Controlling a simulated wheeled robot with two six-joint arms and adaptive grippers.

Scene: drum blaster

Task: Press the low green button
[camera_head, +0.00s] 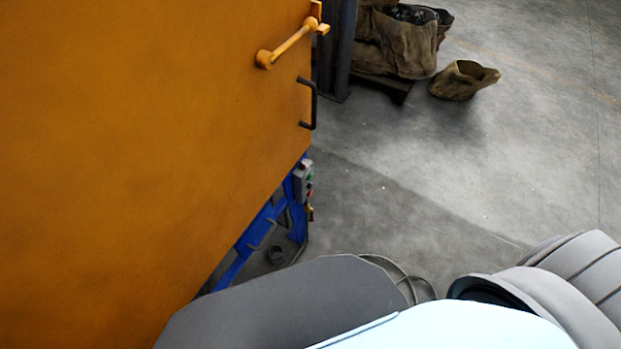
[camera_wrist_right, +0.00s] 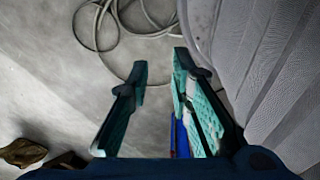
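A small grey control box (camera_head: 300,174) sits on the blue frame at the right edge of the orange machine in the head view. Tiny coloured buttons (camera_head: 309,184) show on its right side, green and red among them. They are too small to tell the low green button apart surely. My right gripper (camera_wrist_right: 161,75) is in the right wrist view, its two teal-padded fingers apart with nothing between them but floor. It is not visible in the head view, so its distance from the box cannot be told. My left gripper is not in view.
The orange machine panel (camera_head: 140,130) fills the left, with a yellow latch (camera_head: 290,45) and a black handle (camera_head: 314,104). Its blue frame (camera_head: 240,255) stands below. Brown sacks (camera_head: 405,45) lie at the back. A cable (camera_wrist_right: 100,25) loops on the floor. Floor at right is clear.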

